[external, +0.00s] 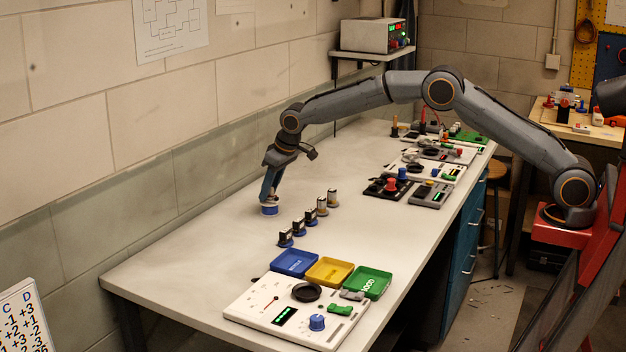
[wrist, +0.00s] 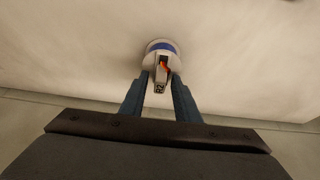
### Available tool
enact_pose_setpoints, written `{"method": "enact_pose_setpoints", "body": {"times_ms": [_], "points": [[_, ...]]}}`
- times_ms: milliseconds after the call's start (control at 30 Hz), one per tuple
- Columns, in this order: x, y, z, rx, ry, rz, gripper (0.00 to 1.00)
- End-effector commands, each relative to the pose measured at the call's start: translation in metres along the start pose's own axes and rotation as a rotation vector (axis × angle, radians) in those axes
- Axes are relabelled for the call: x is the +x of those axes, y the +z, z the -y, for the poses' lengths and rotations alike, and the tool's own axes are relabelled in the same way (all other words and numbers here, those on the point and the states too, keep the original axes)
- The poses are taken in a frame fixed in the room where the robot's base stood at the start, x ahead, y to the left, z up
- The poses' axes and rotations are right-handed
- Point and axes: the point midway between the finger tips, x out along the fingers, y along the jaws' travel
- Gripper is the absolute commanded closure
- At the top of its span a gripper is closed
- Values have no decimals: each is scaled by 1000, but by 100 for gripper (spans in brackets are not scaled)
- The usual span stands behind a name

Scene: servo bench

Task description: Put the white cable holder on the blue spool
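The blue spool (external: 269,210) stands on the bench toward the wall side, a blue band between pale rims. It also shows in the wrist view (wrist: 161,44), just beyond my fingertips. My gripper (external: 269,200) points down directly over it. In the wrist view my two fingers (wrist: 161,78) lie on either side of a small pale piece, which I take for the white cable holder (wrist: 160,88). It has a dark opening with orange inside and a dark marking on its near end. It overlaps the spool; whether it rests on it I cannot tell.
Several small dark and pale units (external: 311,217) stand in a row right of the spool. Blue (external: 294,262), yellow (external: 330,271) and green (external: 371,283) trays and a white panel (external: 255,307) lie at the near end. The bench (external: 190,255) left of the spool is clear.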

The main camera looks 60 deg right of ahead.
Motion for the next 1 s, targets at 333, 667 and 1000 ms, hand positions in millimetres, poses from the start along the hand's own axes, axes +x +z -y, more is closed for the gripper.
{"method": "enact_pose_setpoints", "body": {"times_ms": [333, 667, 1000], "points": [[-2, -1, 0, 0, 0, 0, 65], [-47, -2, 0, 0, -1, -4, 65], [-108, -2, 0, 0, 0, -2, 65]]}}
